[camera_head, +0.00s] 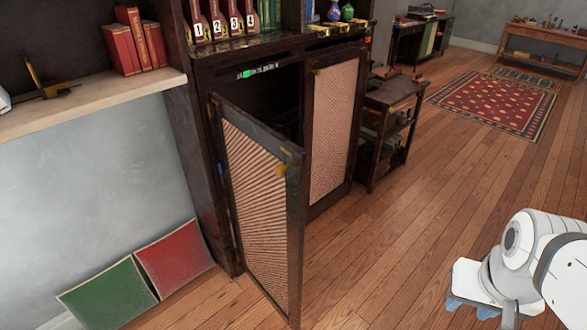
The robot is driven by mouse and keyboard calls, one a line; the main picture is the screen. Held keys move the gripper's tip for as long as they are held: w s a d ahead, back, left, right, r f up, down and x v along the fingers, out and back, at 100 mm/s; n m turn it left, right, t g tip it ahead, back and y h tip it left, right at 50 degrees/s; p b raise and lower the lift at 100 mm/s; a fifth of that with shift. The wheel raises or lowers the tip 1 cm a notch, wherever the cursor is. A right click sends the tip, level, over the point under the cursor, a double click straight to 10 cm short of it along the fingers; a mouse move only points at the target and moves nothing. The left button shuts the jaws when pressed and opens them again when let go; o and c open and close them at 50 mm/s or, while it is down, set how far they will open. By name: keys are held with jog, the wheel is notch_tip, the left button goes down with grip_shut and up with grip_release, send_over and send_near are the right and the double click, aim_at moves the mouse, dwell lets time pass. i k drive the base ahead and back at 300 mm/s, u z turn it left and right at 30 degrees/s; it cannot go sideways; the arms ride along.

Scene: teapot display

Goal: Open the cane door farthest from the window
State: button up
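A dark wooden cabinet (232,62) has two cane doors. The left cane door (258,205) stands swung out from the cabinet, hinged on its left side, with a dark gap behind its top edge. Brass-coloured fittings show near its upper right corner. The right cane door (332,128) looks shut, flush with the cabinet front. No window is in view, so I cannot tell which door is farthest from it. Part of my white arm shows at the lower right, well apart from both doors. My gripper's fingers are not visible.
A small dark shelf unit (391,125) stands right of the cabinet. Green (107,296) and red (174,259) square panels lean against the wall at lower left. A pale shelf (90,103) holds red books (128,48). The wooden floor right of the doors is clear, with a patterned rug (495,100) beyond.

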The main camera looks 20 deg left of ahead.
aim_at(333, 83)
jog(key=u, duration=1.45)
jog(key=k, duration=0.5)
jog(key=z, duration=1.3)
jog(key=i, duration=2.65)
